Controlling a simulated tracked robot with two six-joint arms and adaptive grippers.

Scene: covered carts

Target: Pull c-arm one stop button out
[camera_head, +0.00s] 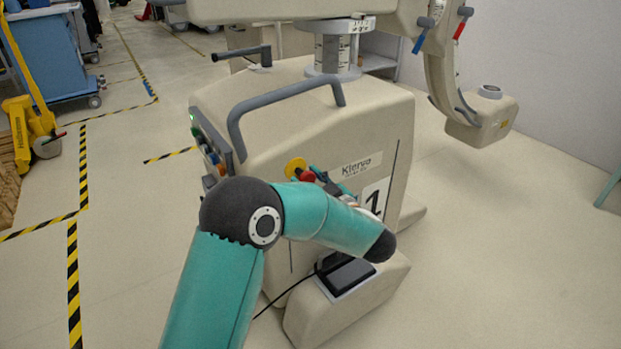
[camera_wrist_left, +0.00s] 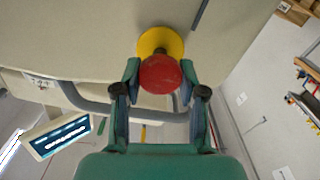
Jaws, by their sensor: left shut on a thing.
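The c-arm one (camera_head: 300,120) is a beige cart body with a "Klenzo"-like label and a large "1" on its side. Its stop button (camera_head: 308,176) is a red mushroom knob in front of a yellow round plate (camera_head: 295,167). In the left wrist view the red stop button (camera_wrist_left: 160,76) sits between my fingertips, with the yellow plate (camera_wrist_left: 160,40) behind it. My left gripper (camera_head: 322,177) is shut on the red knob, a finger at each side; it also shows in the left wrist view (camera_wrist_left: 159,70). My arm hides part of the cart's side. My right gripper is out of view.
A grey handle (camera_head: 285,101) curves over the cart's top. A foot pedal (camera_head: 345,278) with a black cable sits on the base below my arm. A yellow pallet truck (camera_head: 35,125) and blue cart (camera_head: 45,55) stand left.

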